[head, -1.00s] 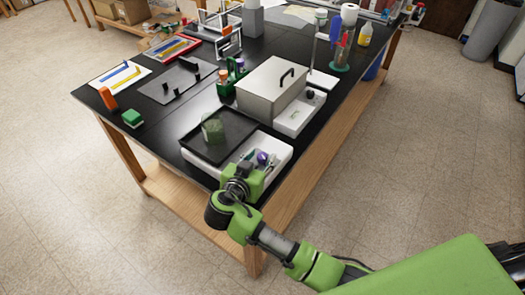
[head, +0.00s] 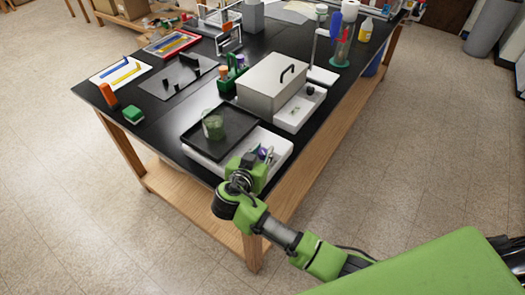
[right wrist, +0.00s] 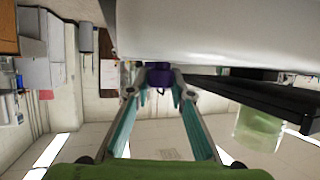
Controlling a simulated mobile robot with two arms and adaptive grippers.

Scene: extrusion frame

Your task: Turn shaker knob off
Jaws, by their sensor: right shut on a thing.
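The shaker (head: 277,160) is a white base with a black tray on top, at the table's near corner. A beaker of green liquid (head: 213,125) stands on the tray; in the right wrist view the beaker (right wrist: 260,128) shows at the right. My right gripper (head: 259,161) is at the shaker's front, shut on the purple knob. In the right wrist view the purple knob (right wrist: 160,76) sits between the fingertips, close under the white housing (right wrist: 220,30). My left gripper is not in view.
A grey box with a black handle (head: 270,85) stands on a white device (head: 292,115) behind the shaker. A green caddy (head: 228,80), a green block (head: 133,115) and an orange item (head: 107,95) stand to the left. Black table top lies bare between them.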

